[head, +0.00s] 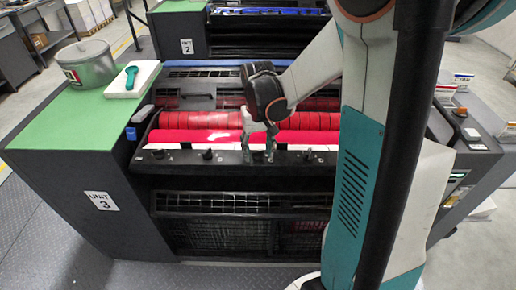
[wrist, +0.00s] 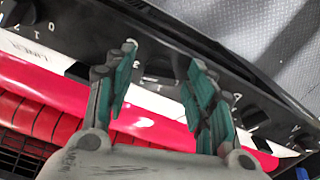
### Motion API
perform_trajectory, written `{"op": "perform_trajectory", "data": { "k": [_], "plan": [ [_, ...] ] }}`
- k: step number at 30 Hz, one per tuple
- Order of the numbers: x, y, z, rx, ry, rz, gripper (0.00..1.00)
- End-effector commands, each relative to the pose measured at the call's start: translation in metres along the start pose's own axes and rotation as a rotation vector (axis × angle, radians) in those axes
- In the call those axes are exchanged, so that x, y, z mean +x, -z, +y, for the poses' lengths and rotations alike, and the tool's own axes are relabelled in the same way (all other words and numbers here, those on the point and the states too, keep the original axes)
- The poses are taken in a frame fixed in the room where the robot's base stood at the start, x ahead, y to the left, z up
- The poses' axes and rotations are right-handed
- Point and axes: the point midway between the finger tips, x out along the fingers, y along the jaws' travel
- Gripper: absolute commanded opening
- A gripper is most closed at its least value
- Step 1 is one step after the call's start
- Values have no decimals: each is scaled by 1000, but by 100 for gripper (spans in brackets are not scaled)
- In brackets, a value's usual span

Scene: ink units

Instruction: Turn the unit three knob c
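Unit three (head: 104,201) is the near machine, with a dark front rail that carries a row of black knobs. My gripper (head: 259,153) points down at this rail, right of a black knob (head: 207,154) and left of another knob (head: 308,155). In the wrist view my gripper (wrist: 160,62) is open, its two green-padded fingers apart. A dark knob (wrist: 155,75), by its place in the row knob c, shows partly between the fingers; contact cannot be told. Its letter and pointer are not readable. Another knob (wrist: 248,110) lies to the right.
Red rollers (head: 200,127) lie just behind the rail. A green-topped cabinet (head: 75,120) at left bears a metal pot (head: 88,66) and a white tray (head: 132,80) with a teal tool. Unit two (head: 187,46) stands behind. Grey floor (head: 40,240) is clear at front left.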

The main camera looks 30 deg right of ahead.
Motion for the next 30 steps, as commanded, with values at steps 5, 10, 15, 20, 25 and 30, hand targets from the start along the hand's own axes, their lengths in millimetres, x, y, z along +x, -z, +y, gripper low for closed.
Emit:
{"op": "perform_trajectory", "data": {
  "k": [5, 10, 15, 20, 25, 30],
  "plan": [
    [0, 0, 0, 0, 0, 0, 50],
    [-6, 0, 0, -1, 0, 0, 50],
    [-31, 0, 0, -1, 0, 0, 50],
    [-64, -1, 0, -1, 0, 0, 50],
    [-94, -1, 0, 0, 0, 0, 50],
    [-113, 0, 0, 0, 0, 0, 50]
  ]
}}
